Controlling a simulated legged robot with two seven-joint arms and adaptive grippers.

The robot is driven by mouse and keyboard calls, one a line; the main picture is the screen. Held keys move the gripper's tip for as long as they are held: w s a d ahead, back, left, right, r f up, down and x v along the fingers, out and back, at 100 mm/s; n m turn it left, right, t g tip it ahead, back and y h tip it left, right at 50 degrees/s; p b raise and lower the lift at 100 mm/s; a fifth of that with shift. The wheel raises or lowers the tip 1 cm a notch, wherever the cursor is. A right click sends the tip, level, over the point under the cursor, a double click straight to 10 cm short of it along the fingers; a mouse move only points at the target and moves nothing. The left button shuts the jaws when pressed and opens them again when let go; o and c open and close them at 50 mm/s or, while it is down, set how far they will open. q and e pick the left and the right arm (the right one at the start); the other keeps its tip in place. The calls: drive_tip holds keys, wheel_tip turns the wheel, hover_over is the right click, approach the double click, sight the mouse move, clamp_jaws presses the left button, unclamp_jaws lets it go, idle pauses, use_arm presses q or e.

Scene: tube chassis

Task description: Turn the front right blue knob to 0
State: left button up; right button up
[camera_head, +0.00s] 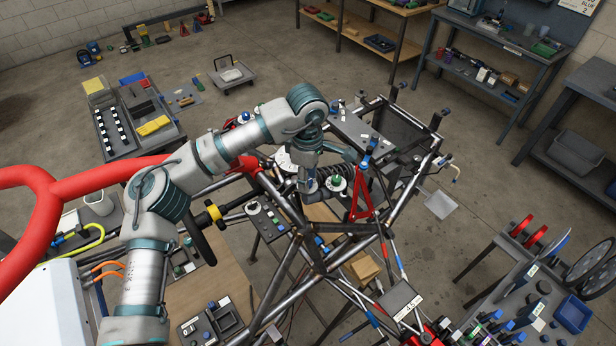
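My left gripper (307,180) points down at the end of my grey and teal arm, over the tube chassis (345,228) in the middle of the view. Its fingers are small and dark, and I cannot tell whether they are open or touching anything. Dial readings are too small to read. My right gripper is not in view.
A red triangular frame (362,194) stands close to the right of the gripper. Steel tubes surround the area. A small panel with knobs (265,218) lies to the lower left. A tool cart (530,295) with blue and black parts is at the lower right. Open floor lies behind.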

use_arm(q)
drive_tip(key=shift+f, duration=0.1)
wheel_tip(320, 180, up, 12)
drive_tip(key=shift+d, duration=0.15)
idle(0.5)
drive_tip(key=shift+w+f, duration=0.1)
